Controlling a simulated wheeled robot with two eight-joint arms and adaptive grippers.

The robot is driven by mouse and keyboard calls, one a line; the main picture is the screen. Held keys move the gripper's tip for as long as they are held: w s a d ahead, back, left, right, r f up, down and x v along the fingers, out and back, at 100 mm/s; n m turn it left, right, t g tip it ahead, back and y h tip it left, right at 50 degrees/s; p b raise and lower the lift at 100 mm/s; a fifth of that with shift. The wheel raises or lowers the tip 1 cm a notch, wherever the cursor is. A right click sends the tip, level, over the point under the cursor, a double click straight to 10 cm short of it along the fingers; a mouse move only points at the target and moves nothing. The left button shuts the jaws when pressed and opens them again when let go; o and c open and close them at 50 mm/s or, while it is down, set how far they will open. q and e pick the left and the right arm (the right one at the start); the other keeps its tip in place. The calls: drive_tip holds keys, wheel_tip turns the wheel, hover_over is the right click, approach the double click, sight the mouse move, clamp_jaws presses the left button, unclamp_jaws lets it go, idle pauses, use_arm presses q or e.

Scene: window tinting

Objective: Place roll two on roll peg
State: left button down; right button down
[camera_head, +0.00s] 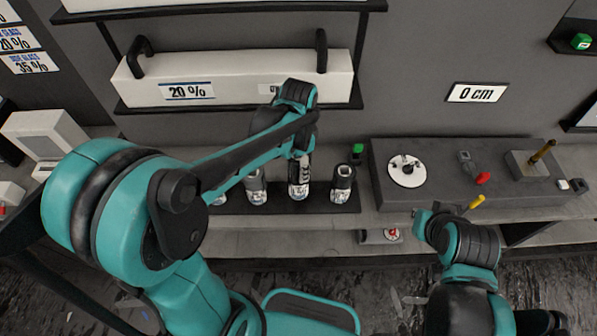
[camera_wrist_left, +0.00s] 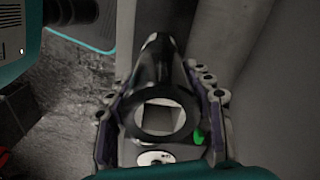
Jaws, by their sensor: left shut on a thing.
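My left gripper (camera_head: 301,158) points down over the roll rack and is shut on a roll (camera_head: 298,186). In the left wrist view, a dark ring-shaped end of this roll (camera_wrist_left: 140,118) with a square opening shows between the fingers of my left gripper (camera_wrist_left: 163,128). Other dark rolls with pale lower ends stand beside it, one to the right (camera_head: 343,182) and one to the left (camera_head: 255,186). A white disc (camera_head: 405,172) with small fittings lies on the grey bench. I cannot tell for sure which part is the roll peg. My right gripper (camera_head: 430,217) is near the bench front; its fingers are unclear.
The grey bench (camera_head: 440,192) on the right carries a red-handled part (camera_head: 482,178) and a brass-coloured upright piece (camera_head: 543,151). A green button (camera_head: 357,149) sits behind the rack. A long white box marked 20 % (camera_head: 235,80) is on the shelf above.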

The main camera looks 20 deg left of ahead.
use_arm(q)
drive_tip(key=shift+f+b, duration=0.35)
drive_tip(key=shift+f, duration=1.05)
drive_tip(key=c, duration=0.6)
unclamp_jaws()
drive_tip(key=shift+f, duration=0.15)
drive_tip(key=shift+c, duration=0.2)
drive_tip(key=shift+r, duration=0.5)
wheel_tip(320, 180, up, 10)
drive_tip(key=p, duration=0.3)
drive_tip(key=s+a+r+n+t, duration=0.1)
drive_tip(key=s+a+n+t, duration=0.3)
drive_tip(key=s+n+t, duration=0.3)
drive_tip(key=s+n, duration=0.3)
drive_tip(key=shift+s+a+r, duration=0.15)
drive_tip(key=shift+a, duration=0.2)
